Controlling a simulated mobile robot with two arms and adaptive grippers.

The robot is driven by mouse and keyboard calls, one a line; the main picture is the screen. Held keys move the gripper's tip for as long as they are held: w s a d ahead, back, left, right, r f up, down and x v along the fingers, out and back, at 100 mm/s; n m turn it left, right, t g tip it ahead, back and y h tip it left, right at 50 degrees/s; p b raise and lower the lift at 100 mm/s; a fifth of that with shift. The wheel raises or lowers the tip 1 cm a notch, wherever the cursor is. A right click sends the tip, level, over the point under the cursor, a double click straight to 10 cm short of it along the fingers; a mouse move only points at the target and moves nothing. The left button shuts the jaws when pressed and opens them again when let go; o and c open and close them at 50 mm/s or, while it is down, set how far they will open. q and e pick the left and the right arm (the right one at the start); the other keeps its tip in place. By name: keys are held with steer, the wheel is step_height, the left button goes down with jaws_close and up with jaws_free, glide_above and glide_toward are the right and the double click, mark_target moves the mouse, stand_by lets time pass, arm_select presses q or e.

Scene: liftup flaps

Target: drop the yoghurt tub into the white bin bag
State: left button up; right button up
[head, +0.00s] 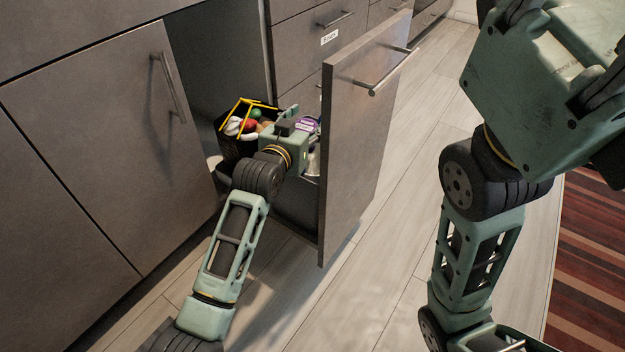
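My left gripper (285,137) reaches down into the pulled-out bin drawer, behind its grey front (362,120). I see its green body from behind. Its fingers are hidden, so I cannot tell whether it is open or shut. A small purple and white item (307,124) shows just beyond it; it may be the yoghurt tub, but I cannot tell whether it is held. A pale patch (313,160) between gripper and drawer front may be the white bin bag, mostly hidden. My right gripper (560,60) is raised close at the top right; its fingertips are out of frame.
A black bin (232,148) with yellow strips holds colourful items in the drawer's left part. A cabinet door (120,140) with a bar handle stands at the left. More drawers (310,40) are behind. The wooden floor (375,270) is clear; a striped rug (590,270) lies right.

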arm_select(q)
steer(key=o, duration=0.4)
steer(key=shift+c, duration=0.2)
steer(key=shift+s, duration=0.1)
steer(key=shift+s+a, duration=0.1)
steer(key=shift+s, duration=0.05)
steer(key=v, duration=1.1)
steer(key=shift+s+r, duration=0.15)
steer(key=shift+s, duration=0.05)
steer(key=shift+a, duration=0.15)
